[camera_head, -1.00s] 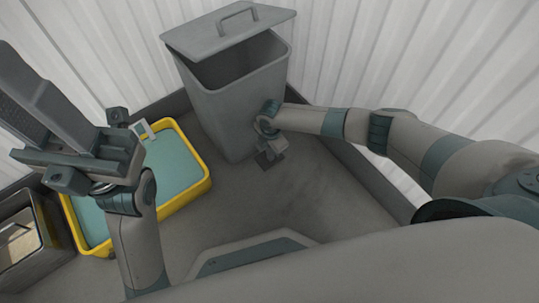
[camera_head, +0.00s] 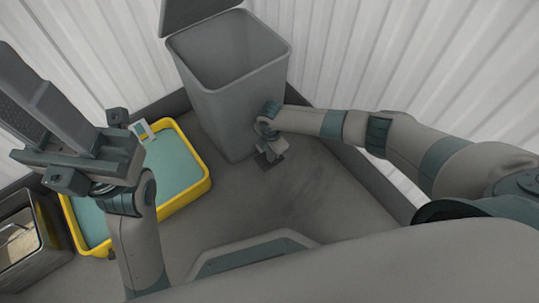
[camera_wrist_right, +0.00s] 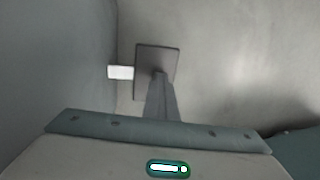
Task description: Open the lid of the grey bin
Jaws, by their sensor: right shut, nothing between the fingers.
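The grey bin (camera_head: 225,115) stands upright at the back. Its lid (camera_head: 190,12) is swung up behind the opening and runs out of the top of the head view. The mouth is uncovered. My right gripper (camera_head: 269,150) is low at the bin's front right foot, over a dark pedal (camera_head: 272,161). In the right wrist view its shut, empty fingers (camera_wrist_right: 159,78) end on the square pedal plate (camera_wrist_right: 146,60), apparently touching it. My left gripper (camera_head: 40,90) is raised at the left, away from the bin; its finger gap is unclear.
A yellow tub (camera_head: 205,184) with a teal inside stands left of the bin. A dark container (camera_head: 42,235) with pale contents is at the lower left. The grey floor (camera_head: 310,205) right of the bin is clear. Ribbed white walls (camera_head: 440,60) stand behind.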

